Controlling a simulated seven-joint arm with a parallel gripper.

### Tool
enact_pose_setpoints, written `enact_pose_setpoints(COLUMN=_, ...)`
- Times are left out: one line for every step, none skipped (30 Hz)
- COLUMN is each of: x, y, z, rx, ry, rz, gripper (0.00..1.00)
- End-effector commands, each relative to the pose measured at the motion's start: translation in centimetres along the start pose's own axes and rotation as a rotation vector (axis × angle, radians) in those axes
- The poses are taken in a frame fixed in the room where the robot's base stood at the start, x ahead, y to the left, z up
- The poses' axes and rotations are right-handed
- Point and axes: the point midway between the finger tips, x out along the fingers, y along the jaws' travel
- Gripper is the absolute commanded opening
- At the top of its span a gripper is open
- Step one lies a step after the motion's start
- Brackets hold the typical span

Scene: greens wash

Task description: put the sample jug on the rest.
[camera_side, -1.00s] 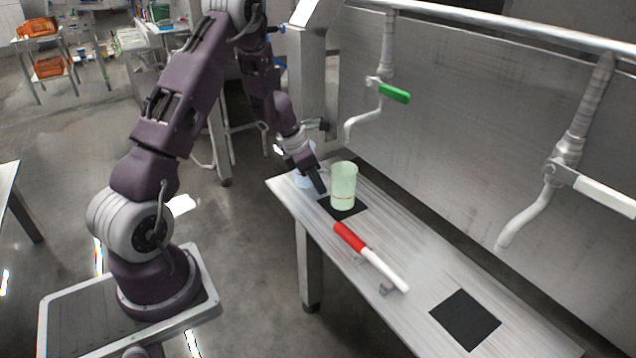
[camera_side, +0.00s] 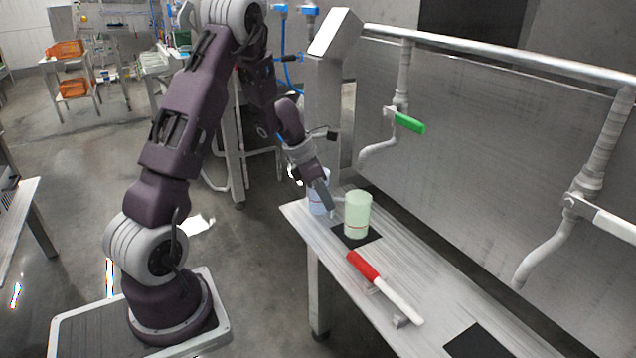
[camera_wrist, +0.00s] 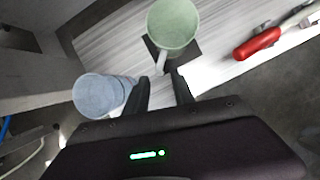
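A pale green jug (camera_side: 357,216) with a red line stands upright on a black square (camera_side: 356,236) on the bench. In the wrist view the green jug (camera_wrist: 173,27) has its handle (camera_wrist: 164,58) toward my gripper. A pale blue jug (camera_side: 319,199) stands beside it, partly hidden by my gripper in the side view; the wrist view shows the blue jug (camera_wrist: 102,95) left of my fingers. My gripper (camera_side: 326,208) is low between the jugs. In the wrist view my gripper (camera_wrist: 161,80) has its fingers apart, just short of the green jug's handle. Another black square (camera_side: 481,342) lies bare at the near end.
A red-and-white-handled tool (camera_side: 385,286) lies along the bench, between the two black squares. A tap with a green lever (camera_side: 409,123) and a white-levered tap (camera_side: 603,220) hang from the back wall over the bench (camera_side: 425,277).

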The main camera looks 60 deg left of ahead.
Motion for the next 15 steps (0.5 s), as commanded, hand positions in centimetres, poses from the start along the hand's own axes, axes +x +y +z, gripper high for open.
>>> enact_pose_setpoints(x=-1.3, y=0.0, z=0.0, rx=0.001, ry=-0.001, rz=0.003, gripper=0.30)
enact_pose_setpoints(x=-2.0, y=0.1, z=0.1, rx=0.002, ry=-0.002, rz=0.005, gripper=0.30)
enact_pose_setpoints(x=-2.9, y=0.1, z=0.1, rx=0.003, ry=-0.003, rz=0.004, gripper=0.30)
enact_pose_setpoints(x=-3.6, y=0.0, z=0.1, rx=0.002, ry=-0.002, rz=0.003, gripper=0.30)
enact_pose_setpoints(x=-4.2, y=0.0, z=0.0, rx=0.001, ry=-0.001, rz=0.003, gripper=0.30)
enact_pose_setpoints(x=-5.0, y=0.0, z=0.1, rx=0.001, ry=-0.002, rz=0.002, gripper=0.30)
enact_pose_setpoints(x=-5.5, y=0.0, z=0.1, rx=0.001, ry=-0.002, rz=0.002, gripper=0.30)
enact_pose_setpoints(x=-5.9, y=0.0, z=0.1, rx=0.002, ry=-0.001, rz=0.002, gripper=0.30)
enact_pose_setpoints(x=-6.3, y=0.0, z=0.0, rx=0.000, ry=-0.001, rz=0.001, gripper=0.30)
enact_pose_setpoints(x=-6.6, y=0.0, z=0.0, rx=0.001, ry=0.000, rz=0.001, gripper=0.30)
enact_pose_setpoints(x=-6.9, y=-0.1, z=0.1, rx=0.008, ry=-0.001, rz=0.000, gripper=0.30)
enact_pose_setpoints(x=-7.4, y=-0.7, z=0.5, rx=0.042, ry=-0.006, rz=-0.006, gripper=0.30)
enact_pose_setpoints(x=-8.0, y=-1.5, z=1.1, rx=0.092, ry=-0.015, rz=-0.012, gripper=0.30)
enact_pose_setpoints(x=-8.8, y=-2.7, z=1.8, rx=0.170, ry=-0.026, rz=-0.020, gripper=0.30)
enact_pose_setpoints(x=-10.2, y=-5.0, z=3.0, rx=0.318, ry=-0.046, rz=-0.034, gripper=0.30)
